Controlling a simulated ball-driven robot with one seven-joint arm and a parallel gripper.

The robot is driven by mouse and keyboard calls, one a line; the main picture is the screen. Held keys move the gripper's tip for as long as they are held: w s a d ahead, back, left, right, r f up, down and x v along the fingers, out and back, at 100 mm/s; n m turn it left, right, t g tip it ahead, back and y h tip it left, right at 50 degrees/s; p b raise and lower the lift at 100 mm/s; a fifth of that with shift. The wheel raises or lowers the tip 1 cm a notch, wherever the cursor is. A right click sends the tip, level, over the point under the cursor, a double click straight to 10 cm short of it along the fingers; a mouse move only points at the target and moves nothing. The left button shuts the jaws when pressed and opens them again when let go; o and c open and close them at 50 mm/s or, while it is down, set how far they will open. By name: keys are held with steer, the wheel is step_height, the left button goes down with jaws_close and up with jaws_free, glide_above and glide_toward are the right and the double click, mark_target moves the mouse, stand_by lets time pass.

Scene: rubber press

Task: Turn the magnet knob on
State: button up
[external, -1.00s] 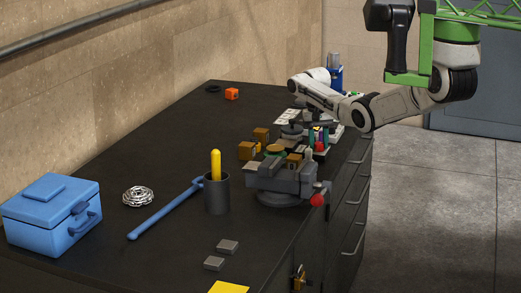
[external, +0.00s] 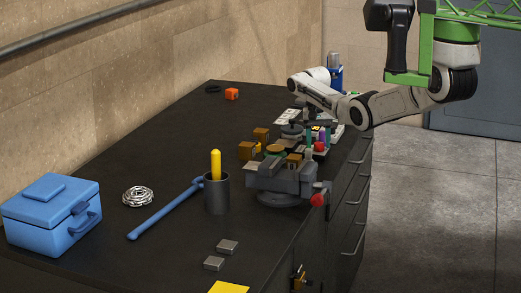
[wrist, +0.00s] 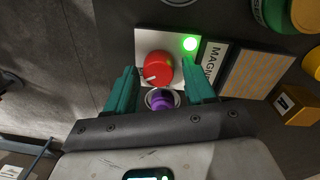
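The magnet knob (wrist: 156,68) is red and round, with a white mark toward its lower left in the wrist view. It sits on a white plate (wrist: 148,40) beside a lit green light (wrist: 190,44) and a label reading "MAGN", partly covered by a finger. My gripper (wrist: 160,72) is open, with one teal finger on each side of the knob. The left finger is very near the knob; contact is unclear. The right finger stands apart. In the external view my gripper (external: 318,141) is over the bench's right edge, and the knob is hard to pick out.
A purple round thing with a silvery rim (wrist: 162,100) lies between the fingers, below the knob. A patterned panel (wrist: 254,70) and yellow parts (wrist: 298,105) are at the right. A vise (external: 285,180) stands in front of my gripper on the dark bench (external: 150,165).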

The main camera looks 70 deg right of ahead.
mark_target(317, 143)
steer(key=shift+o, duration=0.5)
steer(key=shift+f, duration=0.1)
step_height(317, 143, up, 11)
steer(key=b, duration=0.1)
steer(key=shift+w, duration=0.3)
steer(key=shift+a+f, duration=0.1)
